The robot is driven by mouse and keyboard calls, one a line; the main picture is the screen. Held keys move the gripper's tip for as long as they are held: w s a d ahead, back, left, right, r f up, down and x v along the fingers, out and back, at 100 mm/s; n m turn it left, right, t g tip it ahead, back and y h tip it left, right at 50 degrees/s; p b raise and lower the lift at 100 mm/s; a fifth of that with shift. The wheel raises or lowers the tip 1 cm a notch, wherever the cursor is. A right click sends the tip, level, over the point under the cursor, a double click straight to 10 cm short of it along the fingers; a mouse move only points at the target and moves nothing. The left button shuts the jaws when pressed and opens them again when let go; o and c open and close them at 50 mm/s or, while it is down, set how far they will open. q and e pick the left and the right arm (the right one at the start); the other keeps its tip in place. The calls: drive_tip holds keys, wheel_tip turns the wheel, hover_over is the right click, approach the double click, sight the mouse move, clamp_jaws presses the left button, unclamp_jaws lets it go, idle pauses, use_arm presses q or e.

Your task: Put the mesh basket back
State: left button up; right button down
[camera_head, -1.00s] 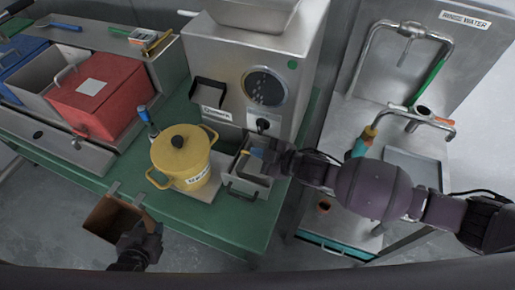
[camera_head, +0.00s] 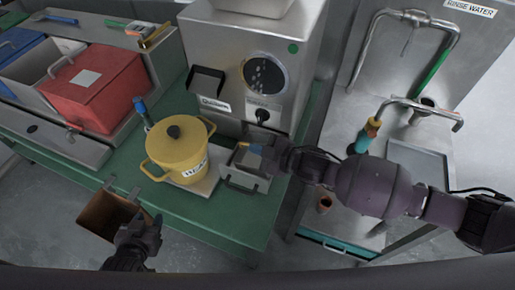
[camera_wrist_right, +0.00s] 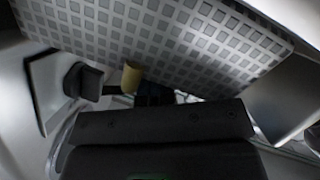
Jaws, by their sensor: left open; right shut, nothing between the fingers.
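A grey metal container (camera_head: 240,184) with a front handle stands on the green bench below the grinder's spout. I cannot tell whether it is the mesh basket. In the right wrist view a pale surface with a grid of grey squares (camera_wrist_right: 150,35), probably mesh, fills the top, close to the gripper. My right gripper (camera_head: 268,158) is shut at the container's upper right, partly hiding it; nothing shows held in it. My left gripper (camera_head: 146,224) is open at the right side of a brown open box (camera_head: 98,214) at the bench's front edge; its fingertips are hard to make out.
A yellow lidded pot (camera_head: 178,152) stands just left of the container. The steel grinder (camera_head: 225,55) rises behind. A red box (camera_head: 92,88) sits at the left. A sink unit with a faucet (camera_head: 450,50) is on the right. Open floor (camera_head: 40,215) lies at front left.

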sight(258, 164)
drive_tip(key=shift+s+d+f+h+b, duration=0.15)
drive_tip(key=shift+s+f, duration=0.05)
drive_tip(key=shift+f, duration=0.65)
drive_tip(key=shift+s+d+f+h+b, duration=0.15)
drive_tip(key=shift+f, duration=0.65)
drive_tip(key=c, duration=1.4)
unclamp_jaws()
drive_tip(key=shift+w+a, duration=0.1)
drive_tip(key=shift+w, duration=0.2)
drive_tip(key=shift+r, duration=0.25)
drive_tip(key=shift+s+d+r, duration=0.2)
drive_tip(key=shift+d, duration=0.1)
drive_tip(key=v, duration=1)
drive_tip(key=shift+f, duration=0.15)
